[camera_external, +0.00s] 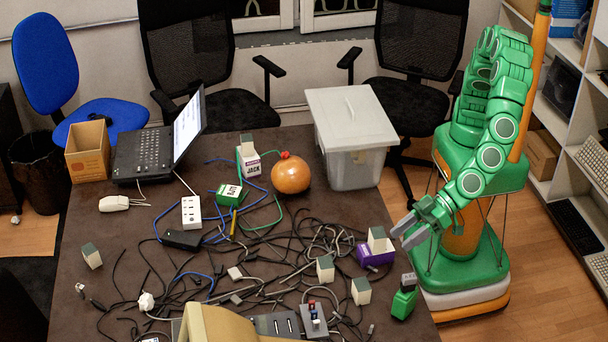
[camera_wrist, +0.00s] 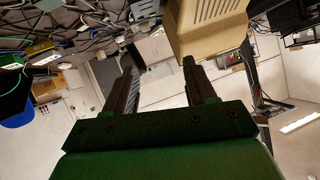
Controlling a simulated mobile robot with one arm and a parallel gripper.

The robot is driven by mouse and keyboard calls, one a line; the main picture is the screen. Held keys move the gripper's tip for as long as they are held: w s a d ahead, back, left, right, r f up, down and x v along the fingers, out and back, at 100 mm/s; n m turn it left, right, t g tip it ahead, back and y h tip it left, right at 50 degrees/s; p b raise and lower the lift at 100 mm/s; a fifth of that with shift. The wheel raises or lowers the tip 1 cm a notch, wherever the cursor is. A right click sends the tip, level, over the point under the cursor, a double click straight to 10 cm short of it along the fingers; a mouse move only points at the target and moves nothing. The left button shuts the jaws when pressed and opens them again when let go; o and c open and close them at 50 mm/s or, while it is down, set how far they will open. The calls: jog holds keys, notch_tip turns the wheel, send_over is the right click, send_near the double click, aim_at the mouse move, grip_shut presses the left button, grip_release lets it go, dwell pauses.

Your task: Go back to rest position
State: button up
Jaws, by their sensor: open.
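My green arm rises from its base at the right in the external view and bends down toward the table's right edge. My gripper (camera_external: 404,230) has grey fingers that point left, just above the right side of the table. In the wrist view my gripper (camera_wrist: 160,80) shows two dark fingers set well apart. Nothing is between them; they are open and empty. The purple block (camera_external: 375,254) with a grey-topped piece lies left of and below the fingertips, apart from them. The green block (camera_external: 404,303) stands near the table's right edge, below my gripper in the picture.
The brown table (camera_external: 95,225) carries tangled cables, a laptop (camera_external: 150,150), an orange ball (camera_external: 291,174), a lidded grey bin (camera_external: 350,130) and a beige casing (camera_external: 225,325) at the front. Chairs stand behind. Shelves (camera_external: 575,100) stand close on my right.

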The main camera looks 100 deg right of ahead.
jog(key=w+d+r+n+g+y, duration=0.1)
jog(key=w+d+r+g+y, duration=0.1)
jog(key=w+d+r, duration=0.6)
jog(key=s+d+r+n+g, duration=0.1)
jog(key=s+d+g, duration=0.3)
jog(key=d, duration=0.9)
jog(key=s+d+f+g+h, duration=0.1)
jog(key=s+d+g, duration=0.1)
jog(key=s+d, duration=0.9)
jog(key=s+d+f+m+g+h, duration=0.1)
jog(key=s+d+g+h, duration=0.1)
jog(key=s+d, duration=0.9)
jog(key=s+d+f+m+g+h, duration=0.1)
jog(key=s+d+g+h, duration=0.1)
jog(key=s+d, duration=0.9)
jog(key=d+g, duration=0.1)
jog(key=d, duration=0.4)
jog(key=shift+f+g, duration=0.25)
jog(key=shift+g, duration=0.05)
jog(key=shift+d, duration=0.1)
